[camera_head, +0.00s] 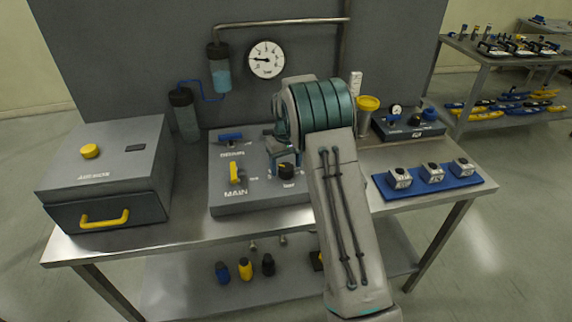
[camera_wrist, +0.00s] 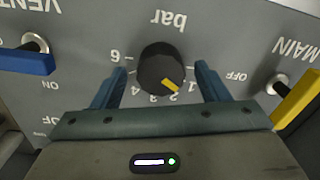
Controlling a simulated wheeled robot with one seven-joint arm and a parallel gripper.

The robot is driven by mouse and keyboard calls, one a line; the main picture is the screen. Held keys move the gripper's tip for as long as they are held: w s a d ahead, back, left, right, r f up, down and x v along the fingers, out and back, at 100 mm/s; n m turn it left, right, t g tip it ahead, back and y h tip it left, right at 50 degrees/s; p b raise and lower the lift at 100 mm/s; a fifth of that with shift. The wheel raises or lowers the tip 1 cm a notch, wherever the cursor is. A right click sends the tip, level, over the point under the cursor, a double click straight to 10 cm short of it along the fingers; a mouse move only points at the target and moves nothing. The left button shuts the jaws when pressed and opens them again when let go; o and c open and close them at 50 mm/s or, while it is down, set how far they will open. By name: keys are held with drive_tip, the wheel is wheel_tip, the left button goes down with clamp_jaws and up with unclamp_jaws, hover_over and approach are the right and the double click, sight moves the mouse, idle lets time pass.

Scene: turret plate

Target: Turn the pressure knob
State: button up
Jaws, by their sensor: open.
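The pressure knob (camera_wrist: 162,70) is round and black with a yellow pointer mark, and it sits on the grey panel under the word "bar". The lettering appears upside down in the wrist view. Its pointer aims to the lower right, near the 1 and 2 marks. The knob also shows in the head view (camera_head: 286,170), next to my arm. My gripper (camera_wrist: 160,72) is open, with one blue finger on each side of the knob. Gaps show between both fingers and the knob; I cannot tell their depth relative to it.
A yellow MAIN lever (camera_wrist: 298,99) is close on the right in the wrist view, and a blue VENT lever (camera_wrist: 27,61) is on the left. A round gauge (camera_head: 266,60) hangs on the back wall. A grey box (camera_head: 106,168) stands left; a blue tray (camera_head: 436,187) lies right.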

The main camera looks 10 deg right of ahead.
drive_tip(key=shift+f, duration=0.6)
drive_tip(key=c, duration=1)
drive_tip(key=shift+m, duration=0.3)
drive_tip(key=m+b, duration=0.2)
drive_tip(key=m, duration=0.2)
drive_tip(key=shift+f+m+b, duration=0.1)
drive_tip(key=shift+m+b, duration=0.2)
drive_tip(key=m+b, duration=0.1)
drive_tip(key=m, duration=0.5)
drive_tip(key=shift+m, duration=0.4)
